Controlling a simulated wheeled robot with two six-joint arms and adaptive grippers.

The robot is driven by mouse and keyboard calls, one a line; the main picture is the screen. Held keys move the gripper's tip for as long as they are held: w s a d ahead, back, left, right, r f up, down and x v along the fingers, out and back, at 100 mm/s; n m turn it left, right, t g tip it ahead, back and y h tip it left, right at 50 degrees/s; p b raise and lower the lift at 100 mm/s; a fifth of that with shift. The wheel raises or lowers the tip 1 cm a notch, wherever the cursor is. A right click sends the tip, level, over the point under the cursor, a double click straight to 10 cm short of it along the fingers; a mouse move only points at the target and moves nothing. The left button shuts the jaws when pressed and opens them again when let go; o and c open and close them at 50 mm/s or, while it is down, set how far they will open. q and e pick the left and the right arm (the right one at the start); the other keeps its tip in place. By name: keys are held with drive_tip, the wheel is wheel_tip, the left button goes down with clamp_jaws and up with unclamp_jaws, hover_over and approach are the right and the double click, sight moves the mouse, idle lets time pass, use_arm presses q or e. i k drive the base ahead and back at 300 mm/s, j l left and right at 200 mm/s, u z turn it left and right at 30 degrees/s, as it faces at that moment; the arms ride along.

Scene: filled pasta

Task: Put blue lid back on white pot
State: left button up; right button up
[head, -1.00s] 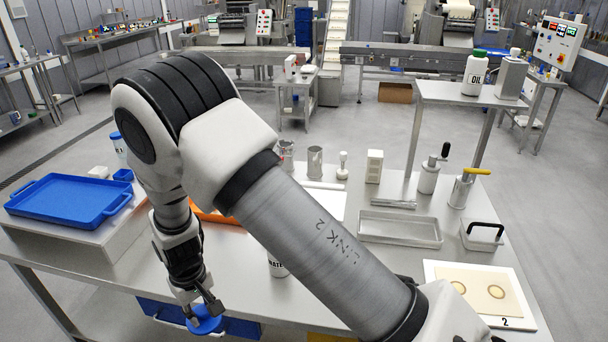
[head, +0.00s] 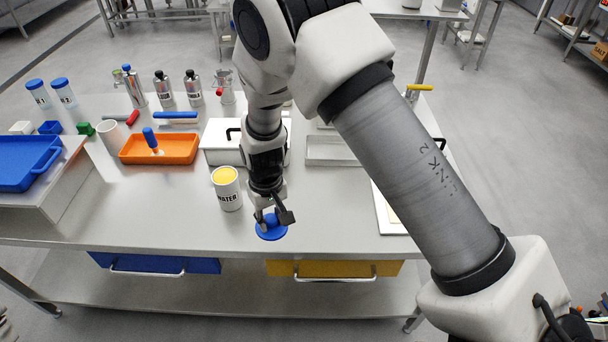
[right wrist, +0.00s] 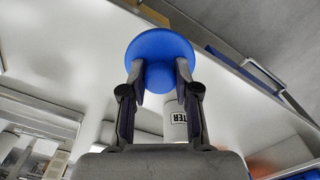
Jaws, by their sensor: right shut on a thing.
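My right gripper (head: 272,212) is shut on the blue lid (head: 271,231), holding it by its knob, near the table's front edge. In the right wrist view the lid's round disc (right wrist: 160,44) shows beyond the fingertips (right wrist: 160,78). The white pot (head: 229,196), marked WATER, stands upright and uncovered on the table, with yellow showing inside its top. The lid is to the right of the pot and nearer the front, apart from it. The pot also shows partly in the right wrist view (right wrist: 175,122), behind a finger. My left gripper is out of view.
An orange tray (head: 130,152) and a white cup (head: 106,134) stand left of the pot. A white box with a black handle (head: 216,149) is behind it. The table front left of the pot is clear.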

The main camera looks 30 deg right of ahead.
sight(224, 179)
drive_tip(key=i+l+z, duration=0.2)
drive_tip(key=l+z, duration=0.25)
drive_tip(key=i+l, duration=0.15)
drive_tip(key=l, duration=0.15)
drive_tip(key=i+l, duration=0.15)
drive_tip(key=l, duration=0.2)
drive_tip(key=i+l, duration=0.1)
drive_tip(key=l, duration=0.2)
